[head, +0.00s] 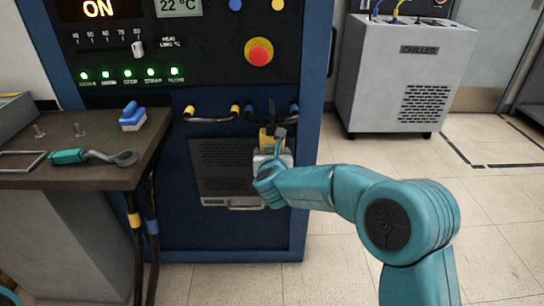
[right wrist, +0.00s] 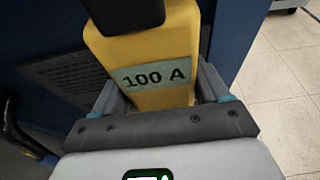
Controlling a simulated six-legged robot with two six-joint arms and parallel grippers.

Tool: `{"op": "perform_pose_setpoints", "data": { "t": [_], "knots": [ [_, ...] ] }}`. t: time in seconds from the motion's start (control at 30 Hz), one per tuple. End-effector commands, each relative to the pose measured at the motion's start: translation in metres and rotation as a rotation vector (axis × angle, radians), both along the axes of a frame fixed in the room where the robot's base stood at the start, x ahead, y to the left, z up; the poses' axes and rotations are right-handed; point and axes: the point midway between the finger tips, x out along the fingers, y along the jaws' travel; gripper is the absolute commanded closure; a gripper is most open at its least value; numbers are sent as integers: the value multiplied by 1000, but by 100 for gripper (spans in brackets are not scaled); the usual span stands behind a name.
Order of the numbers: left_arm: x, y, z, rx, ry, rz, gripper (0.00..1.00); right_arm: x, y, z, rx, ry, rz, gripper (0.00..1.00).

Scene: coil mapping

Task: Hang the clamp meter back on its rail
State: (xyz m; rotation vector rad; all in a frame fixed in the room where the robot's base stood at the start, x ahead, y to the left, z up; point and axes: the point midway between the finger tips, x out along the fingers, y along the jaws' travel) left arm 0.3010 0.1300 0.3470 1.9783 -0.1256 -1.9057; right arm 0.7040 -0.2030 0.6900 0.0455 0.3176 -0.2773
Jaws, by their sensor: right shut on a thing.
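The clamp meter is yellow with a black upper part and a "100 A" label. It shows large in the right wrist view (right wrist: 155,60) and small in the head view (head: 265,138). My right gripper (head: 274,150) is shut on the meter, with a finger on each side of its body. The meter is in front of the blue cabinet, just below a dark bar with blue ends (head: 252,119). That bar may be the rail; whether the meter touches it I cannot tell. My left gripper is not in view.
A second dark bar with yellow ends (head: 211,114) is to the left. A red stop button (head: 259,52) is above. The chiller (head: 400,65) stands back right. Floor at right is clear.

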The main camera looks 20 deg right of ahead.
Motion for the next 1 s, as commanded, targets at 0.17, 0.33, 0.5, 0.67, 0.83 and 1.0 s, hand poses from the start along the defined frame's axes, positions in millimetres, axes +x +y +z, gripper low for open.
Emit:
{"op": "perform_pose_setpoints", "data": {
  "t": [0.17, 0.33, 0.5, 0.67, 0.83, 1.0],
  "knots": [
    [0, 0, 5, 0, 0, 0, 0, 0, 0, 11, -1, -3, 1, 67],
    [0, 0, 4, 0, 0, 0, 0, -1, 1, 12, -2, -3, 0, 67],
    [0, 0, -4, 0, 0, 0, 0, -9, 3, 10, -1, -3, 0, 67],
    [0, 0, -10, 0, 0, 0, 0, -17, 5, 11, -1, -4, 0, 67],
    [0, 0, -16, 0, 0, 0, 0, -26, 8, 11, -1, -4, 1, 67],
    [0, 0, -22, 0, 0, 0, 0, -35, 10, 11, 0, -3, 0, 67]
  ]
}}
